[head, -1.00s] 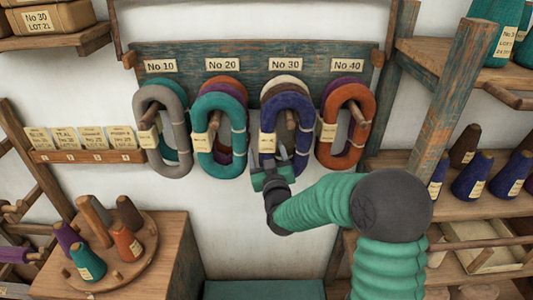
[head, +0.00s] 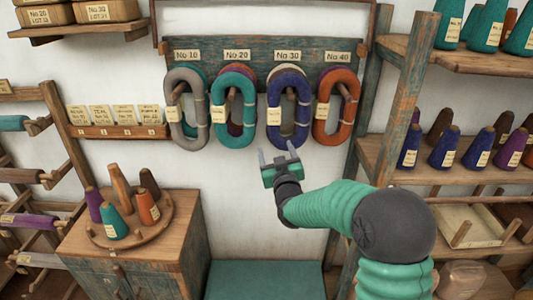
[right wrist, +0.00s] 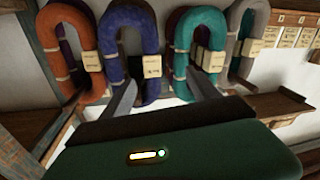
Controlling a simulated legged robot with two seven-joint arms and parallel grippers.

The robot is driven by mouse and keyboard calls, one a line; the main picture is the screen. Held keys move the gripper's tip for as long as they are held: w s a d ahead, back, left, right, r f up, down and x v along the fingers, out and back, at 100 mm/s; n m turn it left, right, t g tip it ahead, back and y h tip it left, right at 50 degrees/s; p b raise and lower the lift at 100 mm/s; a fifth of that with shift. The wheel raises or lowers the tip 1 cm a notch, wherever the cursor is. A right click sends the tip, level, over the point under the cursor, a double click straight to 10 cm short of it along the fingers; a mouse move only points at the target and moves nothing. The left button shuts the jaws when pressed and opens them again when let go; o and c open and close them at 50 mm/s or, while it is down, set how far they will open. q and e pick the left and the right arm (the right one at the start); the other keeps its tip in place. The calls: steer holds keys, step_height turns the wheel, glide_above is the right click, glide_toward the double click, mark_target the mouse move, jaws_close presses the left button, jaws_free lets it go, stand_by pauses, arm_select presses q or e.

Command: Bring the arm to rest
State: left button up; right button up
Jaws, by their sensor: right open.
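My right gripper (head: 280,156) is open and empty, just below the navy hank (head: 303,115) on the No 30 peg in the head view. In the right wrist view its two fingers (right wrist: 160,98) stand apart with nothing between them. The navy hank (right wrist: 128,68) shows beyond the fingers there. My right arm (head: 325,205) comes up from the lower right, bent at a dark elbow joint. My left gripper is in neither view.
A hank board (head: 265,58) holds grey, teal, navy and orange hanks. Shelves with cones (head: 445,150) stand at right. A cabinet (head: 185,245) with a round cone stand (head: 165,225) is at lower left. The wall below the hanks is clear.

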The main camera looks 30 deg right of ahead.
steer(key=s+a+f+n+g+y+b, duration=0.1)
steer(key=s+a+f+g+y+b, duration=0.3)
steer(key=f, duration=0.6)
steer(key=s+a+f+n+g+y+b, duration=0.1)
steer(key=s+a+f+g, duration=0.15)
steer(key=a+f, duration=0.5)
arm_select(q)
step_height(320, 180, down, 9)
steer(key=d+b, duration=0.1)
steer(key=b, duration=0.3)
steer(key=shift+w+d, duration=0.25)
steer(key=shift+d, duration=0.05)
arm_select(e)
steer(key=s+a+f+g+y, duration=0.1)
steer(key=s+a+f+g, duration=0.2)
steer(key=s+f, duration=0.4)
steer(key=s+a+f+g, duration=0.3)
steer(key=s+f+g, duration=0.2)
steer(key=s, duration=1.1)
steer(key=shift+s+a+f+y, duration=0.3)
steer(key=shift+f+y, duration=0.1)
steer(key=shift+f, duration=1.4)
